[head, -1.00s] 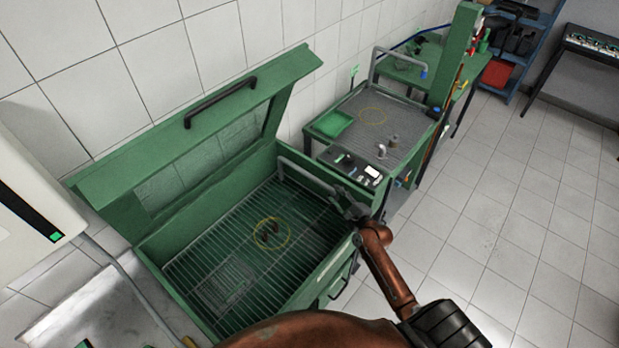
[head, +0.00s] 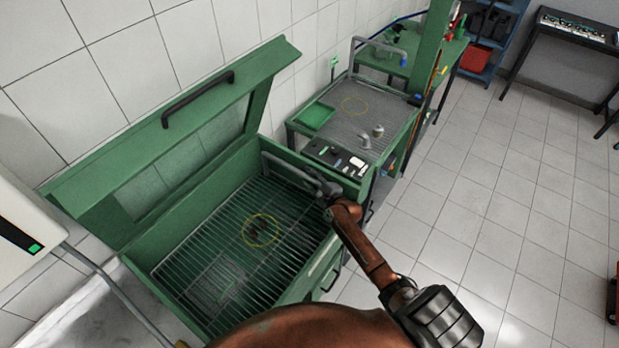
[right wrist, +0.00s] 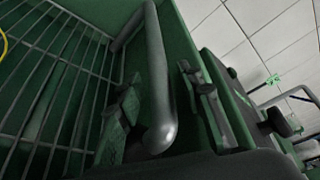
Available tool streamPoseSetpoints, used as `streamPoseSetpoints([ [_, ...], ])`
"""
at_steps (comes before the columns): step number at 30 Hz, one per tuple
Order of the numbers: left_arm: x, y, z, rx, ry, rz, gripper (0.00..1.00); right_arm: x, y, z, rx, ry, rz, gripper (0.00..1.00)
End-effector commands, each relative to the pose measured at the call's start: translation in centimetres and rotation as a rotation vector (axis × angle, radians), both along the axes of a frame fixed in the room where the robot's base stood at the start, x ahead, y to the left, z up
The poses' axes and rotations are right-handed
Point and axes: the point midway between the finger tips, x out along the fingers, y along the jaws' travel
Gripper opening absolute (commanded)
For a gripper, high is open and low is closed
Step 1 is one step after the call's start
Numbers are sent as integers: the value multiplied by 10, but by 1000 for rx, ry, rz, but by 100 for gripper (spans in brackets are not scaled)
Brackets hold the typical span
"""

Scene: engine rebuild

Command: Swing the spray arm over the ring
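The spray arm (head: 291,172) is a grey pipe along the right inner side of the open green washer cabinet (head: 122,262). A thin yellow ring (head: 261,230) lies on the washer's wire rack, below and left of the pipe, with a small dark object inside it. My right gripper (head: 326,191) is at the pipe's free end. In the right wrist view the spray arm (right wrist: 157,80) runs between the two fingers, with narrow gaps showing beside it, so the gripper looks open around it. The pipe is not over the ring. My left gripper is not in view.
The raised green lid (head: 150,150) stands against the tiled wall. A green bench (head: 340,125) with a tray, small parts and another bent pipe stands beyond the washer. Open tiled floor (head: 480,220) lies to the right.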

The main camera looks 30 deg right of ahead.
Motion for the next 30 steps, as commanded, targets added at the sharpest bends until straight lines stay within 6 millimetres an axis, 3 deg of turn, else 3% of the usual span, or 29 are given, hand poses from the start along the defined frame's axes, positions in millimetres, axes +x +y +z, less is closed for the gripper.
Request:
streamPoseSetpoints([
  [16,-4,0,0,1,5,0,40,-2,-2,0,0,0,-2,0],
  [27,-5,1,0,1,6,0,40,-2,-2,0,0,1,-3,0],
  [28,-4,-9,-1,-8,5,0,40,-2,-15,1,-9,2,-2,0],
  [30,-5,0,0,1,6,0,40,-2,-7,0,1,1,-6,0],
])
